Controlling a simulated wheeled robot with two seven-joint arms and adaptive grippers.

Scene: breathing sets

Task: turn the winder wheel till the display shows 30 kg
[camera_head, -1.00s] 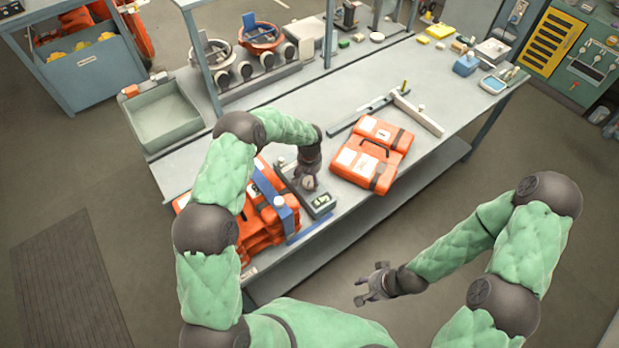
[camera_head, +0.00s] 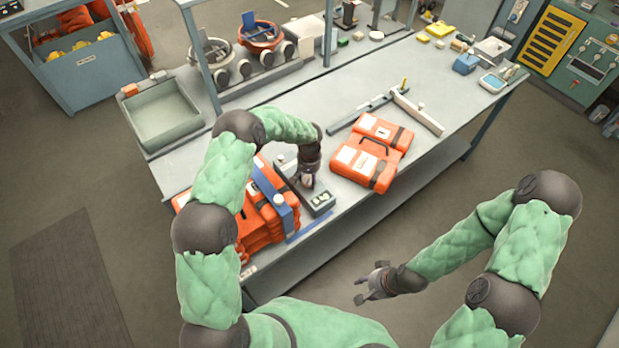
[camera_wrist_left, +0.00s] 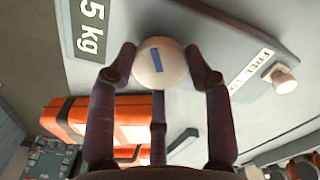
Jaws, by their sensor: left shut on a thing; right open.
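The winder device (camera_head: 317,201) is a grey unit at the table's front edge. Its display (camera_wrist_left: 90,28) shows at the upper left of the left wrist view; I read "5 kg", and the frame edge cuts it off, so a digit before the 5 may be hidden. A round white knob with a blue bar, the winder wheel (camera_wrist_left: 160,62), sits between my left gripper's fingers. My left gripper (camera_head: 307,182) is shut on it from above. My right gripper (camera_head: 368,288) is open and empty, in front of the table and away from the device.
Stacked orange cases (camera_head: 262,222) with a blue strap lie left of the device. Another orange case (camera_head: 370,155) lies to its right. A smaller cream knob (camera_wrist_left: 284,80) stands beside a "FREE" label.

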